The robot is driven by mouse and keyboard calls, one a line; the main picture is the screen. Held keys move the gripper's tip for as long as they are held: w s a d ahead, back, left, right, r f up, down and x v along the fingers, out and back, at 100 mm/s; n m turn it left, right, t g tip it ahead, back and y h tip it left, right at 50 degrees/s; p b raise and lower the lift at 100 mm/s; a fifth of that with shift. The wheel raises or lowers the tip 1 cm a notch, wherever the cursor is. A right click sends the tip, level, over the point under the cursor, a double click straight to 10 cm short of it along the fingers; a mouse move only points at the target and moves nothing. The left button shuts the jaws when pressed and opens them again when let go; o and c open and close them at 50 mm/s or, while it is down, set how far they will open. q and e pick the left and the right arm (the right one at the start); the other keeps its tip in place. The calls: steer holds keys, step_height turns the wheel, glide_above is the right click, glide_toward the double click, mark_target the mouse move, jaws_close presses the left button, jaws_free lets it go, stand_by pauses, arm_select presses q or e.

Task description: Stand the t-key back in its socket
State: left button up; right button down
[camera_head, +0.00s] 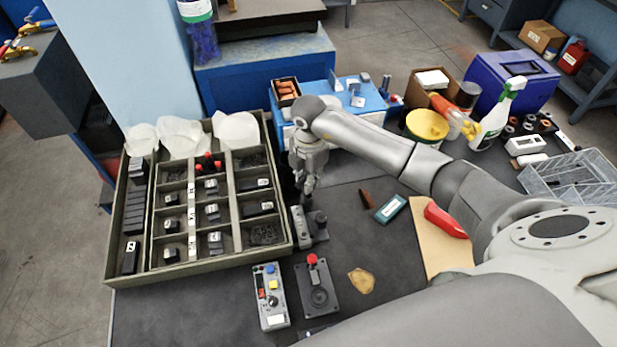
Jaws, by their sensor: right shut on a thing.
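My right gripper (307,188) points down beside the right wall of the compartment tray. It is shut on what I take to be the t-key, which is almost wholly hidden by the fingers. Just below the fingertips stands a small grey fixture (300,228) with a dark round knob (319,220) beside it. I cannot tell which part of it is the socket, or whether the held thing touches it. My left gripper is not in view.
The compartment tray (200,268) with dark blocks is at the left. In front are a button box (270,312) and a black plate with a red knob (317,290).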

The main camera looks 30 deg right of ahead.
steer(key=shift+f+b, duration=0.3)
steer(key=shift+f, duration=0.3)
steer(key=c, duration=1.3)
jaws_free()
step_height(320, 180, up, 12)
steer(key=shift+r, duration=0.1)
step_height(320, 180, up, 5)
steer(key=p, duration=0.3)
steer(key=shift+p, duration=0.4)
